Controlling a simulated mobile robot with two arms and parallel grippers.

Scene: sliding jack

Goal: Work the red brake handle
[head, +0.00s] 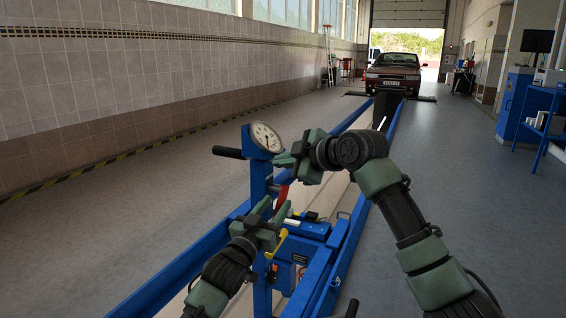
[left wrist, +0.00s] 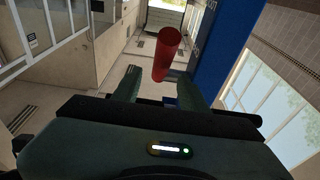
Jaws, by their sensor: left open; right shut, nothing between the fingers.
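The red brake handle (head: 282,194) shows beside the blue post (head: 260,185) of the jack, partly hidden in the head view. In the left wrist view the red handle (left wrist: 167,55) is a tilted red cylinder just beyond the fingers, roughly in line with the gap. My left gripper (head: 274,207) is open close below the handle. Its two green fingers also show in the left wrist view (left wrist: 158,90), and I cannot tell whether they touch the handle. My right gripper (head: 283,159) is shut and empty, near the post's top, above the handle.
A round gauge (head: 266,137) and a black grip (head: 228,152) are at the post's top. A yellow lever (head: 277,243) is beside my left gripper. Blue rails (head: 345,262) run along the pit. A red car (head: 393,73) stands far back. Open floor lies on both sides.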

